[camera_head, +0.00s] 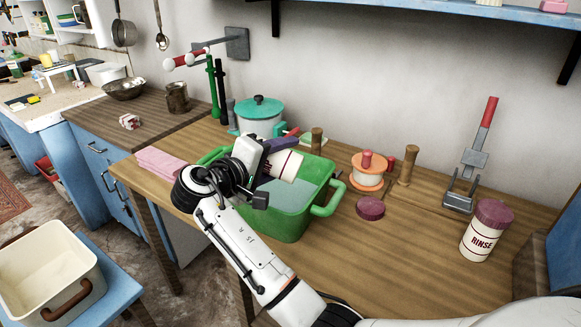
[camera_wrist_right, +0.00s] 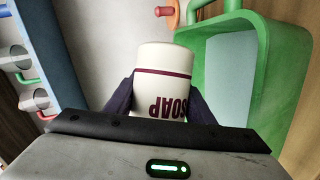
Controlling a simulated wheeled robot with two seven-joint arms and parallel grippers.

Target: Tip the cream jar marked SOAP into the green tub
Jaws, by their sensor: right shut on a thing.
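Pale blue-grey contents show inside the tub. I cannot see the jar's mouth or anything flowing. My left gripper is not in view.
A maroon lid (camera_head: 370,208) lies right of the tub. A RINSE jar (camera_head: 485,232) with a maroon lid stands farther right. A spool (camera_head: 369,172), wooden pegs and a teal-lidded pot (camera_head: 260,115) stand behind. A pink cloth (camera_head: 163,160) lies left.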

